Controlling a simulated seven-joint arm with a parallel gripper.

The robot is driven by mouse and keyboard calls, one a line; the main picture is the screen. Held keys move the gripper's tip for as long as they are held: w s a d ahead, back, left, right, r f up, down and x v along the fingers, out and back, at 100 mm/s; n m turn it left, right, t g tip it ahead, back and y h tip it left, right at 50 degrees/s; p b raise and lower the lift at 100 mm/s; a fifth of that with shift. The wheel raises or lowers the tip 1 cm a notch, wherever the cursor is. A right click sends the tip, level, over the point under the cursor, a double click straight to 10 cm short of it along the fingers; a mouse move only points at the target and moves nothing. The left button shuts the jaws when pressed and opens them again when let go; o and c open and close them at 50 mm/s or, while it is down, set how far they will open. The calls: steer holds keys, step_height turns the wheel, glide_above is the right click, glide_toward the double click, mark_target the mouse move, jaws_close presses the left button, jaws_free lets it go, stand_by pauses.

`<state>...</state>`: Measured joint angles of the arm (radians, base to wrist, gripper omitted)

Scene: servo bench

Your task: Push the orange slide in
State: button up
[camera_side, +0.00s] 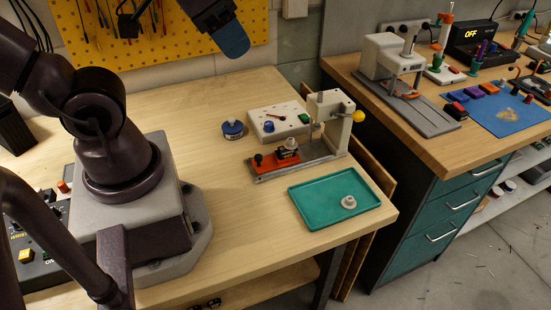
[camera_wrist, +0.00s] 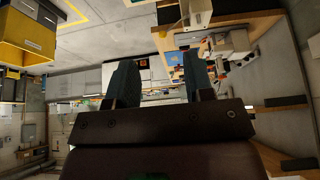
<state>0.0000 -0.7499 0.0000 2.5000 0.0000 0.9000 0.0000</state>
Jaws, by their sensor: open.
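The orange slide (camera_side: 268,164) sits on the grey rail (camera_side: 300,166) of a small bench press (camera_side: 328,118) in the side view. It has a black knob at its left end and carries a dark part with a pale round top. The slide lies at the left part of the rail, left of the press column. My gripper (camera_side: 236,48) is high above the back of the bench, up and left of the press, touching nothing. In the wrist view my gripper (camera_wrist: 160,80) shows two fingers apart with nothing between them. The slide cannot be made out in the wrist view.
A teal tray (camera_side: 310,214) with a pale round part (camera_side: 348,202) lies in front of the press. A white control box (camera_side: 268,126) and a blue round container (camera_side: 232,130) stand behind the slide. The press has a yellow ball handle (camera_side: 358,116). Bare wood lies left of the slide.

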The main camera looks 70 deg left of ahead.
steer(key=shift+f, duration=0.1)
steer(key=shift+c, duration=0.2)
steer(key=n+g, duration=0.6)
steer(key=n, duration=0.3)
glide_toward(259, 156)
steer(key=f, duration=0.9)
steer(key=shift+s+f, duration=0.1)
steer(key=shift+s, duration=0.1)
jaws_close()
